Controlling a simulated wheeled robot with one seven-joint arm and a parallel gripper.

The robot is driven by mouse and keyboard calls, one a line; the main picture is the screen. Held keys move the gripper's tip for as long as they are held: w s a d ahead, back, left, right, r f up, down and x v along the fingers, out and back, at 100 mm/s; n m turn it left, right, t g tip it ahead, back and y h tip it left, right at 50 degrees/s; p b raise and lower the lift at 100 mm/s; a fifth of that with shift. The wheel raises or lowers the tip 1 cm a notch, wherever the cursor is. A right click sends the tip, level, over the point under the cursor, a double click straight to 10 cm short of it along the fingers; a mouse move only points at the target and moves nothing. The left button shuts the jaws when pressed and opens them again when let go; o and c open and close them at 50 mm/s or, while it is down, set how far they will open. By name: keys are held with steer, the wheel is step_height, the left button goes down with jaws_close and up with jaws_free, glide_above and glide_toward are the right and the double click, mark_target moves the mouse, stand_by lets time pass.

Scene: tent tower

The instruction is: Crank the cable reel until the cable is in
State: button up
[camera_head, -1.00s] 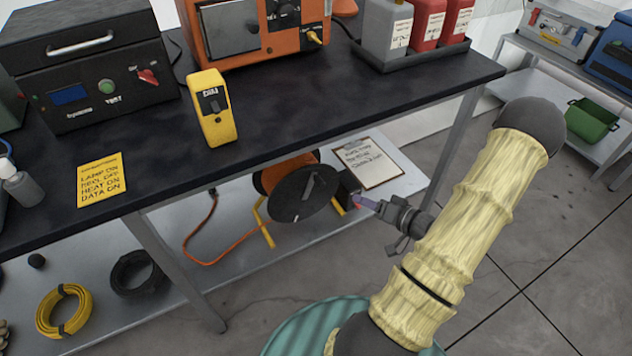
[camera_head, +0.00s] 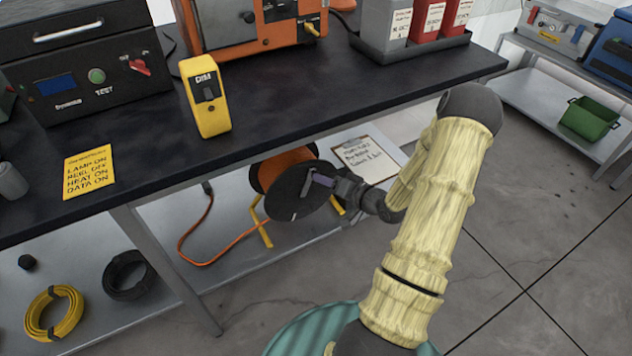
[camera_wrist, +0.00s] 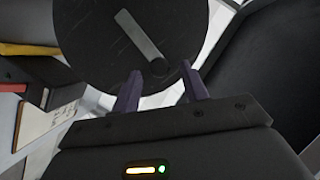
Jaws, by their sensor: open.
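The cable reel (camera_head: 289,205) stands on the lower shelf, with a dark round side disc, an orange drum and yellow legs. Its orange cable (camera_head: 182,246) loops out to the left across the shelf, with an end up near a table leg. In the wrist view the disc (camera_wrist: 90,40) fills the top, with a grey crank bar (camera_wrist: 138,32) and a dark round knob (camera_wrist: 158,67) at its lower end. My gripper (camera_head: 318,179) is at the disc's face, open. The knob appears between its purple fingertips; whether they touch it I cannot tell.
The dark bench top (camera_head: 330,105) overhangs the reel. Yellow (camera_head: 40,330) and black (camera_head: 107,275) cable coils lie at the left. The floor at right is clear.

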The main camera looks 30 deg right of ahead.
mark_target(297, 185)
steer(key=x, duration=0.4)
steer(key=shift+b, duration=0.4)
steer(key=shift+s+d, duration=0.1)
steer(key=shift+s, duration=0.05)
jaws_close()
steer(key=shift+a, duration=0.2)
steer(key=shift+r, duration=0.1)
